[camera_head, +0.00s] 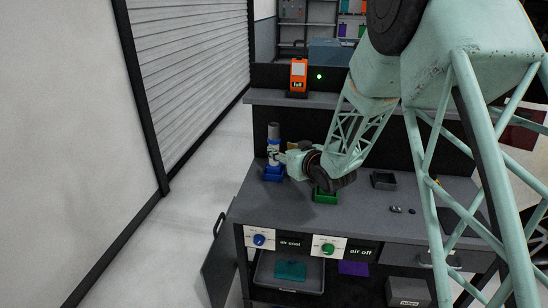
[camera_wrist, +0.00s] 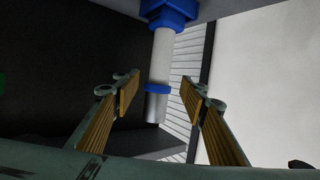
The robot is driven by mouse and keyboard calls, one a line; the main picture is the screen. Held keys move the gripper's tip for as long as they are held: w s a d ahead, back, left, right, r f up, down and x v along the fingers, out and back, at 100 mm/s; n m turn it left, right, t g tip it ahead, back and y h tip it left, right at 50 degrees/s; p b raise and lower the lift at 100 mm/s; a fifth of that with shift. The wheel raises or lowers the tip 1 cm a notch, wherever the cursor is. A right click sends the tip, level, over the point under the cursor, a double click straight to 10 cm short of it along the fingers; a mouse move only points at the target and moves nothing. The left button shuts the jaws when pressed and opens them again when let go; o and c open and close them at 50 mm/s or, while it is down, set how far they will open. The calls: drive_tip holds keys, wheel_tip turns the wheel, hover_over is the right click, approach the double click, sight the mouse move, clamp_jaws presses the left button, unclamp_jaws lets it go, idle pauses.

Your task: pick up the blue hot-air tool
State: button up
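The blue hot-air tool (camera_head: 274,143) stands upright in a blue holder (camera_head: 273,175) at the left end of the workbench. It has a grey top and a white and blue body. My gripper (camera_head: 287,158) is close beside it on its right, roughly level with its body. In the wrist view the tool (camera_wrist: 160,70) is a pale cylinder with a blue ring, with the blue holder (camera_wrist: 168,14) at the top of the picture. My gripper (camera_wrist: 160,92) is open there, one finger on each side of the tool, with gaps visible. I cannot tell how far the tool lies between them.
A green holder (camera_head: 325,197) sits below my wrist on the bench (camera_head: 358,219). A small dark tray (camera_head: 383,180) and small pieces (camera_head: 396,209) lie to the right. An orange device (camera_head: 298,76) stands on the shelf above. Blue (camera_head: 259,240) and green (camera_head: 327,248) knobs are on the bench front.

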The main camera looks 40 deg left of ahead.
sight(276, 139)
drive_tip(key=shift+x, duration=1.35)
drive_tip(key=shift+b+x, duration=0.65)
drive_tip(key=shift+x, duration=1.95)
drive_tip(key=shift+d+f, duration=0.1)
drive_tip(key=shift+c, duration=0.6)
drive_tip(key=c, duration=1.2)
drive_tip(key=shift+r+p, duration=0.55)
drive_tip(key=shift+r, duration=1.3)
drive_tip(key=s+d, duration=0.3)
drive_tip(key=d, duration=0.1)
drive_tip(key=s+d+r+p, duration=0.1)
drive_tip(key=s+d, duration=0.2)
drive_tip(key=d, duration=0.1)
drive_tip(key=s+d, duration=0.3)
drive_tip(key=d, duration=0.1)
drive_tip(key=shift+s+d+r, duration=0.2)
drive_tip(key=shift+s+r, duration=0.05)
drive_tip(key=shift+s, duration=0.15)
drive_tip(key=shift+s+d, duration=0.1)
drive_tip(key=shift+s, duration=0.05)
